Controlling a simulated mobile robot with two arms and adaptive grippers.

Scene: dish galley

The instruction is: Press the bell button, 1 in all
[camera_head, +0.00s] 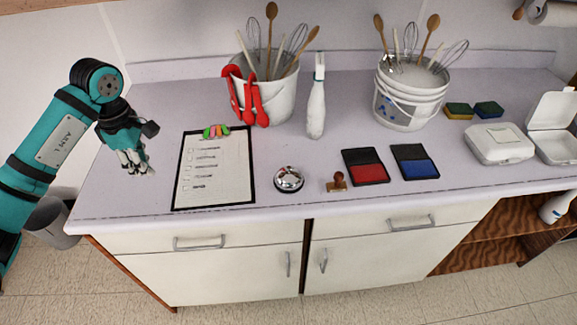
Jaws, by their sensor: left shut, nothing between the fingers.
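The silver bell (289,179) with its button on top stands near the front edge of the counter, right of the clipboard. My left gripper (139,169) is at the left end of the counter, left of the clipboard. It is shut and empty, and points downward. The clipboard lies between it and the bell. The bell is fully in view and nothing touches it. My right gripper is not in view.
The clipboard (215,172) lies flat. A wooden stamp (337,182), a red ink pad (366,168) and a blue ink pad (414,163) lie right of the bell. A spray bottle (316,105) and two utensil buckets (277,97) stand behind.

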